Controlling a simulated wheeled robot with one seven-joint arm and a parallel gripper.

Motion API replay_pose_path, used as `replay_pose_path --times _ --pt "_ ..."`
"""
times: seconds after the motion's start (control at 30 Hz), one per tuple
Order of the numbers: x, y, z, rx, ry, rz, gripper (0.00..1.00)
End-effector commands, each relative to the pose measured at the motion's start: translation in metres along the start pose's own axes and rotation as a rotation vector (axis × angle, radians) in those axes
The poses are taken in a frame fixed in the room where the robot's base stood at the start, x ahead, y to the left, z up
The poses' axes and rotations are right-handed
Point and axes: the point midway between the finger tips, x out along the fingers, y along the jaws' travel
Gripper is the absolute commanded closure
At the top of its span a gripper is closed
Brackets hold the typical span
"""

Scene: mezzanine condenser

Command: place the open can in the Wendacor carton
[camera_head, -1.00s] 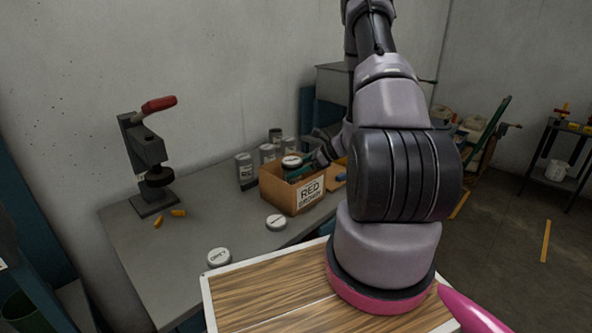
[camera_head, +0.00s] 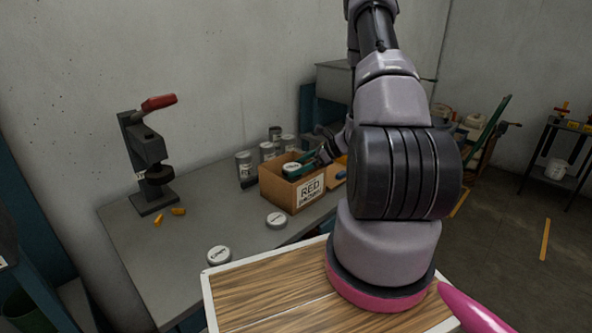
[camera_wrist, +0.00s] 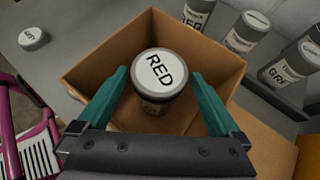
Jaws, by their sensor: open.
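The cardboard carton (camera_head: 279,192) stands on the grey bench, with a front label reading RED above a smaller line I cannot read. It also shows in the wrist view (camera_wrist: 95,69). A grey can (camera_wrist: 160,76) with a white top marked RED stands inside it, seemingly upright; its top also shows in the head view (camera_head: 291,168). My gripper (camera_wrist: 160,73) is open, with one green finger on each side of the can and small gaps between. I cannot make out an open mouth on this can. Its base is hidden.
Several grey cans (camera_head: 244,164) stand behind the carton. Two white-topped round items (camera_head: 276,220) (camera_head: 219,256) lie near the bench front. A press with a red handle (camera_head: 148,160) and orange pieces (camera_head: 179,211) are at the left. Bench between them is clear.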

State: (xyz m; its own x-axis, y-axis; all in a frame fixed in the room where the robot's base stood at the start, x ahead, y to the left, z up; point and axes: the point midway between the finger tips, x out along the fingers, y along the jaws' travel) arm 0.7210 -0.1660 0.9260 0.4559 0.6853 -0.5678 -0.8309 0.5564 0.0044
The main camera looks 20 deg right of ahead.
Motion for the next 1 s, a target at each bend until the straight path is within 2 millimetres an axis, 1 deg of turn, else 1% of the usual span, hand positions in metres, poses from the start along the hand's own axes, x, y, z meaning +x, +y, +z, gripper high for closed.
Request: replay_pose_path --times 0.03,0.2,0.3,0.4,0.53,0.67,0.73,0.77,0.87,0.97,1.0 --pt "-0.013 -0.002 0.000 0.001 0.000 -0.008 0.00" --pt "-0.053 -0.002 0.001 -0.001 -0.001 -0.009 0.00" --pt "-0.074 -0.003 0.001 0.000 -0.002 -0.010 0.00" --pt "-0.090 -0.002 0.001 -0.002 -0.002 -0.008 0.00" --pt "-0.104 -0.002 0.002 -0.002 -0.003 -0.007 0.00" --pt "-0.110 -0.002 0.001 -0.002 -0.002 -0.006 0.00" --pt "-0.111 -0.001 0.004 -0.011 -0.001 -0.002 0.00" --pt "-0.111 0.000 0.008 -0.021 0.001 0.002 0.00" --pt "-0.115 0.006 0.034 -0.098 0.017 0.029 0.00" --pt "-0.122 0.023 0.078 -0.241 0.051 0.080 0.00" --pt "-0.126 0.032 0.098 -0.311 0.070 0.103 0.00"
